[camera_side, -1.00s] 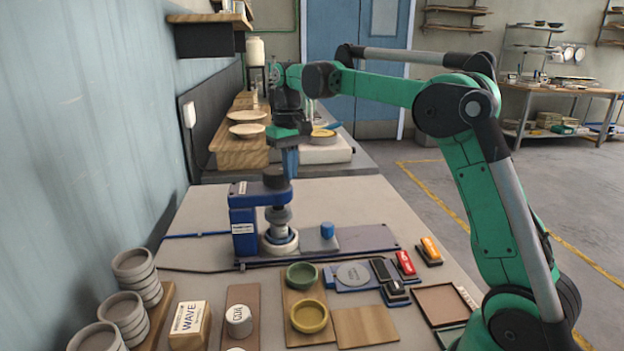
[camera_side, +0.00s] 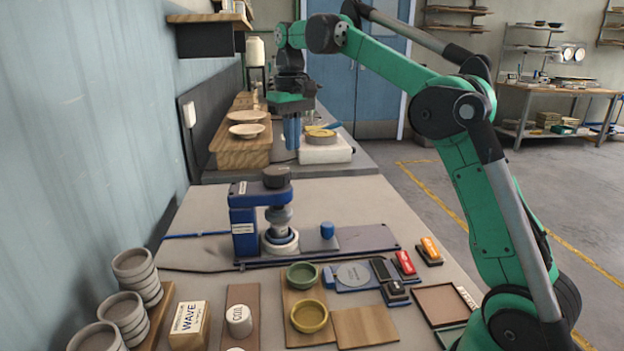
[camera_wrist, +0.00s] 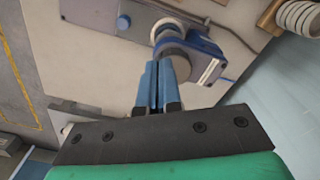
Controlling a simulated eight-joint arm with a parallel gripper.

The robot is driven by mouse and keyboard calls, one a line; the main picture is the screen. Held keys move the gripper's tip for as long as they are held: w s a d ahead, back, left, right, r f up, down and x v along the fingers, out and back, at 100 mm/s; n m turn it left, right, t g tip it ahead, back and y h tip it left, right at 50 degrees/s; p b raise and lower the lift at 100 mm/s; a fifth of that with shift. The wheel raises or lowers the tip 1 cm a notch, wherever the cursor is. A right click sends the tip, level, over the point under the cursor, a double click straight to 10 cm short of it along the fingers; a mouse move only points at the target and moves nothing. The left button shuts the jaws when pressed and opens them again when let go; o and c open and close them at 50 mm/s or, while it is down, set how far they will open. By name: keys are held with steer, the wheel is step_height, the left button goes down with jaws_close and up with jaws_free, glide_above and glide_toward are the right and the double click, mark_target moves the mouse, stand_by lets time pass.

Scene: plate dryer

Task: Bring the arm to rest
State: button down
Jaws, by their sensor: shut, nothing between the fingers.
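My gripper (camera_side: 292,132) hangs pointing down above the far part of the workbench, its blue fingers shut together with nothing between them. In the side view it is above and beyond the blue press (camera_side: 243,215) with its dark round top (camera_side: 276,177), clear of it. In the wrist view the blue fingers (camera_wrist: 158,84) lie close together, and the press (camera_wrist: 200,55) shows just past their tips. My green arm reaches in from the right.
A green bowl (camera_side: 301,275) and a yellow bowl (camera_side: 309,316) sit on a board at the front. Stacked grey bowls (camera_side: 137,277) stand front left. Plates (camera_side: 246,130) lie on a wooden block at the back left. A wall shelf (camera_side: 207,18) juts out above.

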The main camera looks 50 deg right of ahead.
steer(key=s+a+f+n+t, duration=0.3)
steer(key=s+a+f+t, duration=0.4)
steer(key=s+a+f, duration=0.3)
steer(key=s+a, duration=0.2)
steer(key=s, duration=0.1)
steer(key=shift+f, duration=0.2)
stand_by(0.8)
